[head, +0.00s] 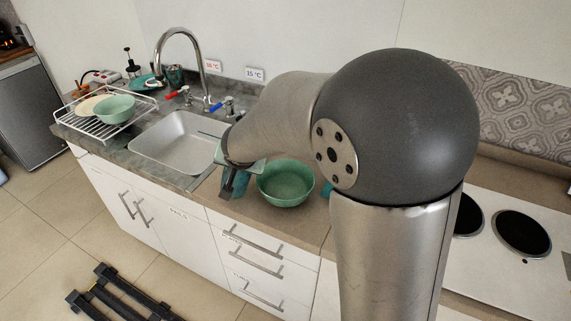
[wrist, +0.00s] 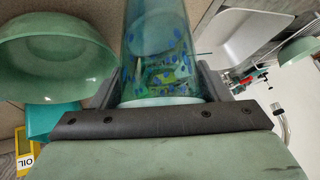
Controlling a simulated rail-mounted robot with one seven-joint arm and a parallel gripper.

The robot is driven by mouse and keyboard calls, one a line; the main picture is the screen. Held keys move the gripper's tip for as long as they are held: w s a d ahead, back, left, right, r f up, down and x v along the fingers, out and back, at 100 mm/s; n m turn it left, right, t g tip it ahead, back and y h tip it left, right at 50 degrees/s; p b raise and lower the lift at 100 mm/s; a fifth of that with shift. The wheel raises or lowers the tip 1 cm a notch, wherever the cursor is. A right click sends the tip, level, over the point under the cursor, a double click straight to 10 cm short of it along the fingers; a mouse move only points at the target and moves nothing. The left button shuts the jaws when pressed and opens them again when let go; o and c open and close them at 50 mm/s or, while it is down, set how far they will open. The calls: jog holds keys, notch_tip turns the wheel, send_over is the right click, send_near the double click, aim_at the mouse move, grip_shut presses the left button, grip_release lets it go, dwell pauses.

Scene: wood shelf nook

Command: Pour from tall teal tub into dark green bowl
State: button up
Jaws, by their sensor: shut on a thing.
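The tall teal tub (wrist: 158,40) is see-through and holds blue, green and yellow bits. My gripper (wrist: 160,92) is shut on it, with one finger on each side. In the head view my gripper (head: 230,182) hangs over the counter between sink and bowl, and my arm hides most of the tub; I cannot tell its tilt. The green bowl (head: 287,193) stands upright on the counter just right of my gripper. It also shows at the upper left of the wrist view (wrist: 60,85), apart from the tub. The part of its inside that shows looks empty.
A sink (head: 178,143) lies left of my gripper. A dish rack (head: 85,122) with a pale green bowl (head: 115,108) stands further left. A teal item (wrist: 52,120) and a yellow OIL label (wrist: 24,160) are near the bowl. The hob (head: 522,232) is at the right.

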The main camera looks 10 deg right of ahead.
jog(key=shift+s+d+r+p, duration=0.1)
jog(key=shift+d+r+p, duration=0.2)
jog(key=shift+r+p, duration=0.35)
jog(key=y+p, duration=0.1)
jog(key=p, duration=0.3)
jog(key=shift+d+r+m, duration=0.3)
jog(key=shift+d, duration=0.05)
jog(key=p, duration=0.2)
jog(key=shift+s+d+r+y+p, duration=0.1)
jog(key=shift+d+r+y+p, duration=0.1)
jog(key=shift+d+y+p, duration=0.2)
jog(key=shift+d+f+y, duration=0.2)
jog(key=shift+f+y, duration=0.1)
jog(key=shift+f, duration=0.05)
jog(key=shift+d+f+m+y+p, duration=0.2)
jog(key=shift+d+m+y+p, duration=0.1)
jog(key=shift+d+m+p, duration=0.1)
jog(key=shift+d+r+t+y+p, duration=0.15)
jog(key=shift+r+t+y+p, duration=0.2)
jog(key=shift+y, duration=0.15)
jog(key=shift+m+y, duration=0.3)
jog(key=shift+s+d+r+m+t+y, duration=0.15)
jog(key=shift+r+m+t+y, duration=0.2)
jog(key=shift+y, duration=0.45)
jog(key=shift+d+f+m+y+b, duration=0.15)
jog(key=shift+f+m+y+b, duration=0.3)
jog(key=shift+b, duration=0.55)
